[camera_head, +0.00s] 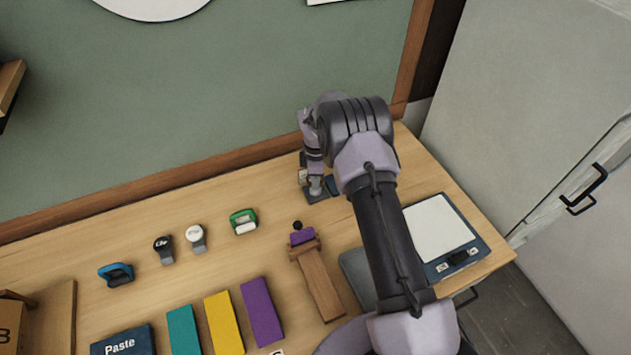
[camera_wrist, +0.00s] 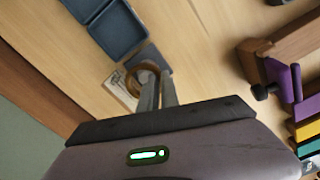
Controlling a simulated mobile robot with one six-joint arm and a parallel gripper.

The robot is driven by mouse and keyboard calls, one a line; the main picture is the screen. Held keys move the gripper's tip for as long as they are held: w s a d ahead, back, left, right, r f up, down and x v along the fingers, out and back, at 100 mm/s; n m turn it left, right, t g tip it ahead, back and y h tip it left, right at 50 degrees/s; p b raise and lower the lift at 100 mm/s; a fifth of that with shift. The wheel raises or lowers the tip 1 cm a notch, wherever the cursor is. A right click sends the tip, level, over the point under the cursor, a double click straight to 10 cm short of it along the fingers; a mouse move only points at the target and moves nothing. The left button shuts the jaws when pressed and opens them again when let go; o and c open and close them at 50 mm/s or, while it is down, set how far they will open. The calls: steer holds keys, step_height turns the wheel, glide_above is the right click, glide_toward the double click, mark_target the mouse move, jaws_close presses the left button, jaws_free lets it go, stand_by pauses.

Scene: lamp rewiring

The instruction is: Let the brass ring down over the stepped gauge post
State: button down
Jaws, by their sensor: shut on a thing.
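My gripper (camera_wrist: 157,84) is shut on the brass ring (camera_wrist: 134,80), which shows as a brownish curved rim at the fingertips in the wrist view. The fingers cover part of it. A grey square base plate (camera_wrist: 153,57) lies just beyond the ring. In the head view a grey plate (camera_head: 318,197) with a short light grey post (camera_head: 315,185) stands below my gripper, near the back of the bench. The ring appears very close to the post, but I cannot tell whether it is around it or above it. The post's steps are too small to make out.
A dark blue two-part tray (camera_wrist: 118,32) and a pale printed card (camera_wrist: 119,91) lie close by. A wooden stand with a purple block (camera_head: 302,236) is nearer the front. A scale (camera_head: 440,228) stands at right. Several small clips and coloured blocks lie left.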

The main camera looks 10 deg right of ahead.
steer(key=shift+f+b, duration=0.5)
stand_by(0.4)
